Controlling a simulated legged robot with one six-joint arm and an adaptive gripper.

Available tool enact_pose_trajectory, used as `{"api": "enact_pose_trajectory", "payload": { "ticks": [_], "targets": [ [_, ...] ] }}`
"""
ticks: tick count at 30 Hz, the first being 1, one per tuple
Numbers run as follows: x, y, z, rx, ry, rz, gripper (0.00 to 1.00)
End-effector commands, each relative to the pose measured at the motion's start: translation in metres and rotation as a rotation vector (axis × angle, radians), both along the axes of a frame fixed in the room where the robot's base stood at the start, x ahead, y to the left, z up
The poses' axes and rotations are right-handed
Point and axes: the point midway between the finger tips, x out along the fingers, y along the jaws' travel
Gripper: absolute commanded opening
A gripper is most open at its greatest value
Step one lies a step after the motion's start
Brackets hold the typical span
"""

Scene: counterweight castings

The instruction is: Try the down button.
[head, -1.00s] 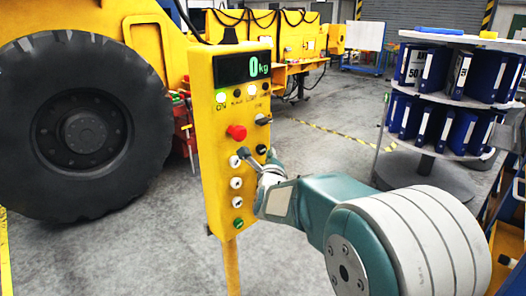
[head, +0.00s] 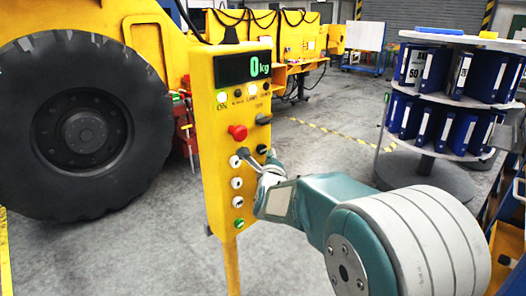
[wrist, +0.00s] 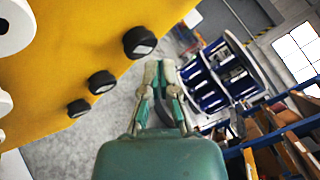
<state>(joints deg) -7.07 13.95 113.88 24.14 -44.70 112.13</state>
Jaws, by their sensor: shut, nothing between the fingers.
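A yellow control panel (head: 227,130) stands upright on a post, with a display reading 0 kg. Its left column has white buttons (head: 237,183) and a green button (head: 238,222); a red knob (head: 237,132) sits above. A black button (head: 262,150) is in the right column. In the wrist view, several black buttons (wrist: 140,42) stand out from the yellow face. I cannot read which is the down button. My gripper (head: 273,154) is shut and empty, just right of the black button; its fingertips also show in the wrist view (wrist: 160,64), apart from the button. My wrist hides the lower right column.
A large black tyre (head: 80,125) of a yellow machine is left of the panel. A round shelf (head: 455,95) with blue binders stands at the right. Grey floor (head: 330,140) lies open between the panel and the shelf.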

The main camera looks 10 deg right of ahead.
Motion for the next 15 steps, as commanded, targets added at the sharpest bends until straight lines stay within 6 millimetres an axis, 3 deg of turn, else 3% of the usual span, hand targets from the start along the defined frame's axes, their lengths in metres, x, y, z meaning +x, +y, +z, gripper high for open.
{"api": "enact_pose_trajectory", "payload": {
  "ticks": [15],
  "targets": [
    [0.0054,0.0042,0.0020,-0.001,0.001,0.001,0.00]
  ]
}}
